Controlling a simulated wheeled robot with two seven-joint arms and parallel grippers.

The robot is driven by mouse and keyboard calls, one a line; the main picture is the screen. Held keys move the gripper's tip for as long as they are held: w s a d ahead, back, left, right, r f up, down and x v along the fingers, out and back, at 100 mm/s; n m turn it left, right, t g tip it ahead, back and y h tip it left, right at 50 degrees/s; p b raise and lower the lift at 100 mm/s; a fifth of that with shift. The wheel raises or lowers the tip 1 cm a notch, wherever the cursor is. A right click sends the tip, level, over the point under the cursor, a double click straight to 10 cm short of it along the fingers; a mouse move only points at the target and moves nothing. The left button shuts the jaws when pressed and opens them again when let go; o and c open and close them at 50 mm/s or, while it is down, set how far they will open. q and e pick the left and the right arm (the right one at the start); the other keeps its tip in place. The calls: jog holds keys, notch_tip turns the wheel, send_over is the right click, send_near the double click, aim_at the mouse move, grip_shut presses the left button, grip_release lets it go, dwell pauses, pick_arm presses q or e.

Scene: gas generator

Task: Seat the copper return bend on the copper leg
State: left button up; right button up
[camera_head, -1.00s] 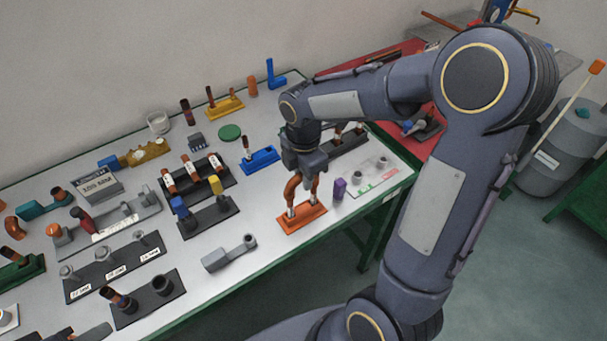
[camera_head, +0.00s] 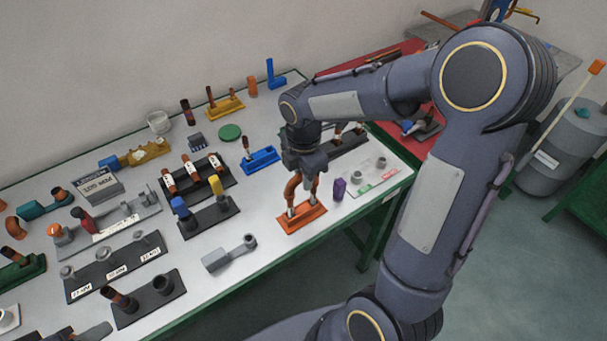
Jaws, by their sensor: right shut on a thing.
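The copper return bend (camera_head: 292,187) is in my right gripper (camera_head: 304,168), which points down over the orange base (camera_head: 303,220) near the table's front right edge. The bend's two ends point down onto the upright legs (camera_head: 291,210) of that base. The ends look to be at or on the leg tops; I cannot tell how far they sit over them. My right gripper is shut on the bend and hides its top. My left gripper is not in view.
A purple piece (camera_head: 339,188) stands close right of the orange base. A blue base (camera_head: 259,160) and a black base (camera_head: 348,143) stand behind it. A grey clamp-like part (camera_head: 230,253) lies at front left. The table's front edge is close.

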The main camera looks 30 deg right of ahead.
jog(key=shift+f+b, duration=1.05)
jog(key=shift+f, duration=0.3)
jog(key=o, duration=0.9)
jog(key=shift+o, duration=0.2)
notch_tip(320, 180, up, 8)
jog(key=shift+f, duration=0.25)
jog(key=shift+r, duration=0.2)
